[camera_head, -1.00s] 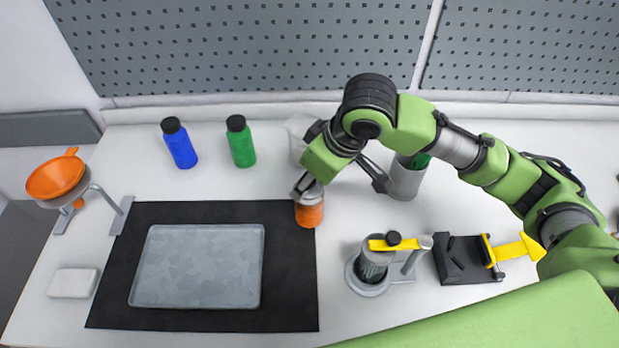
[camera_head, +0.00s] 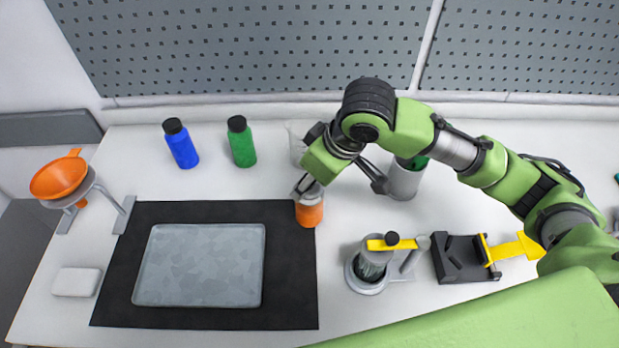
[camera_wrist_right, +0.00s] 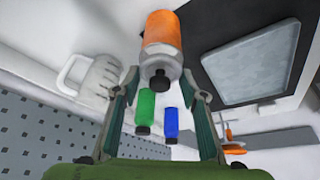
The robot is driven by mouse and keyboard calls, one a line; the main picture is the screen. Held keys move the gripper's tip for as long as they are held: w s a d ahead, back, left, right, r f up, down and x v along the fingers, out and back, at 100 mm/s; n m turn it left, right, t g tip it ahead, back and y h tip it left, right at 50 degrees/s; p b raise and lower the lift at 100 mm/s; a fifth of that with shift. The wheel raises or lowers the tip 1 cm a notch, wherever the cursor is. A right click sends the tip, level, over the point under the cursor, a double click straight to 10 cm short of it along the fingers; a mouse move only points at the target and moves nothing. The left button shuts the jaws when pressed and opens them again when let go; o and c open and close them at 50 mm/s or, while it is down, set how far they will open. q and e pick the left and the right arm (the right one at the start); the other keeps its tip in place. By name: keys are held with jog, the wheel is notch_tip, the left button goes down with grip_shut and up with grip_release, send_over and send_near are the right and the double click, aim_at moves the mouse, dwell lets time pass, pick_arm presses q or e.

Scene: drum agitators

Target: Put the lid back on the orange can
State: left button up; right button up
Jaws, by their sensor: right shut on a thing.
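The orange can (camera_head: 310,215) stands at the right edge of the black mat. Its grey lid (camera_head: 312,196) is at the can's top, partly covered by my gripper. In the right wrist view the can (camera_wrist_right: 163,30) and lid (camera_wrist_right: 161,63) line up, with a black knob on the lid; I see no clear gap between them. My right gripper (camera_head: 307,188) is at the can's top. In the wrist view its fingers (camera_wrist_right: 160,75) are on either side of the lid, shut on it. My left gripper is not in view.
A blue bottle (camera_head: 182,148) and green bottle (camera_head: 242,146) stand behind the mat (camera_head: 290,270), which bears a grey tray (camera_head: 200,265). A clear jug (camera_head: 296,142) and grey canister (camera_head: 403,180) stand near my right arm. A yellow-handled device (camera_head: 372,264) is at front right.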

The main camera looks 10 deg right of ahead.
jog(key=shift+f+p, duration=0.2)
jog(key=shift+p, duration=0.85)
dwell(0.9)
jog(key=o, duration=1.4)
jog(key=shift+c, duration=0.2)
jog(key=shift+r+p, duration=3.55)
jog(key=shift+p, duration=0.9)
grip_shut()
